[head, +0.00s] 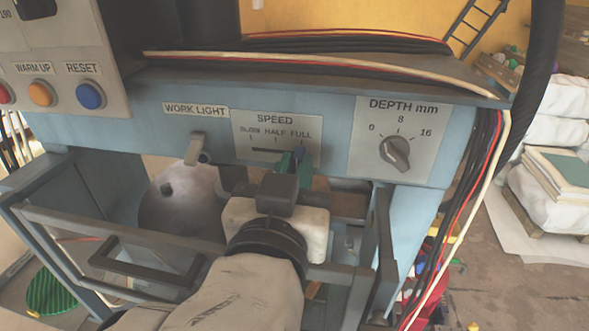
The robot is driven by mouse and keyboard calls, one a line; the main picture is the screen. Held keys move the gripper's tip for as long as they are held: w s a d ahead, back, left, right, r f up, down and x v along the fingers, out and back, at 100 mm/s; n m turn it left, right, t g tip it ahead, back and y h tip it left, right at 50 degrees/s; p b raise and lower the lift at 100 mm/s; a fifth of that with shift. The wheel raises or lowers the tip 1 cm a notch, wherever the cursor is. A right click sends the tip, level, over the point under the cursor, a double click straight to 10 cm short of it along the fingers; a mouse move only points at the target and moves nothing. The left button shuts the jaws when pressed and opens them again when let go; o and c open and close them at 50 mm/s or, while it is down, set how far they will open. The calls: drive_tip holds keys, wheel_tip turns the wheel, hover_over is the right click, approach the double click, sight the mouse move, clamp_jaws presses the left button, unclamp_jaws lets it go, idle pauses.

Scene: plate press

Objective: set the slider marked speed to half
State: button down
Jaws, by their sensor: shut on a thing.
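The speed panel (245,142) is a pale plate on the blue press front, lettered SPEED with SLOW, HALF and FULL from left to right. Its dark slot (265,150) shows bare below SLOW and HALF. My gripper (293,159) reaches up to the panel from below, with green fingertips. The fingers hide most of the knob and the right part of the slot.
Left of the panel is the work light switch (196,149); right is the depth dial (395,153). Warm up (41,93) and reset (90,96) buttons sit at upper left. A grey guard frame (130,232) stands below, close around my arm. Cables (485,190) hang at the right.

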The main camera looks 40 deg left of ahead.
drive_tip(key=s+a+b, duration=0.1)
drive_tip(key=a+b, duration=0.1)
drive_tip(key=shift+s+a+f, duration=0.15)
drive_tip(key=shift+s+a, duration=0.2)
drive_tip(key=shift+a, duration=0.15)
drive_tip(key=c, duration=1.1)
unclamp_jaws()
drive_tip(key=shift+s, duration=0.1)
drive_tip(key=b+v, duration=0.2)
drive_tip(key=v, duration=0.8)
drive_tip(key=shift+s+d+b, duration=0.25)
drive_tip(key=shift+s+b, duration=0.05)
drive_tip(key=shift+b, duration=0.05)
